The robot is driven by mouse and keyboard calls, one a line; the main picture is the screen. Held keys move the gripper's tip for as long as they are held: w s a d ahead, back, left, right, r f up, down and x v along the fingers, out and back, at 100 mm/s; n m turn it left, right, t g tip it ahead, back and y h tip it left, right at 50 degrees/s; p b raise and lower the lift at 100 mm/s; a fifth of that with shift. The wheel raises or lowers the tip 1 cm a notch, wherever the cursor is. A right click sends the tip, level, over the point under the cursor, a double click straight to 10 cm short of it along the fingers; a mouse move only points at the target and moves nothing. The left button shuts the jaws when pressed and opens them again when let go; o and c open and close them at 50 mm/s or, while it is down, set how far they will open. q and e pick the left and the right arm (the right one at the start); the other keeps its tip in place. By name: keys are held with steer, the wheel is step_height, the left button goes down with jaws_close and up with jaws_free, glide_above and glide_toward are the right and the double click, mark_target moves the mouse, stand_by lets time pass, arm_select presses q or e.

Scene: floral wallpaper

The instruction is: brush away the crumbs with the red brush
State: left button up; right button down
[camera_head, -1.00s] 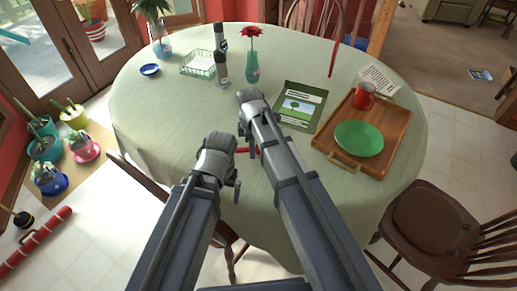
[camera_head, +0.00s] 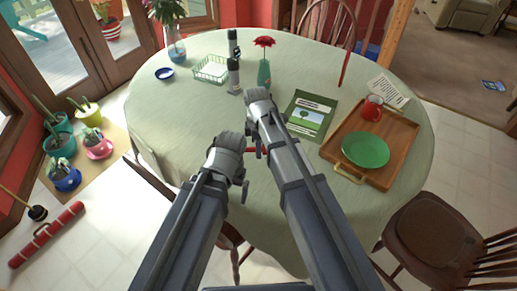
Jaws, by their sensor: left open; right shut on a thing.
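My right gripper (camera_head: 257,140) is over the near middle of the table, mostly hidden behind its own arm. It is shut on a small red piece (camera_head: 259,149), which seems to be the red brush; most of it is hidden. My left gripper (camera_head: 243,184) is lower in the picture, near the table's front edge. It is open, and nothing shows in it. I cannot make out any crumbs on the pale green tablecloth (camera_head: 180,120); my arms cover part of it.
A wooden tray (camera_head: 398,150) with a green plate (camera_head: 365,150) and red mug (camera_head: 372,108) stands right. A green booklet (camera_head: 311,113), a flower vase (camera_head: 264,74), dark cylinders (camera_head: 234,76) and a wire basket (camera_head: 211,69) stand farther back.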

steer(key=shift+r+p, duration=0.55)
steer(key=shift+r, duration=0.4)
steer(key=shift+r+p, duration=1.5)
steer(key=shift+r, duration=0.15)
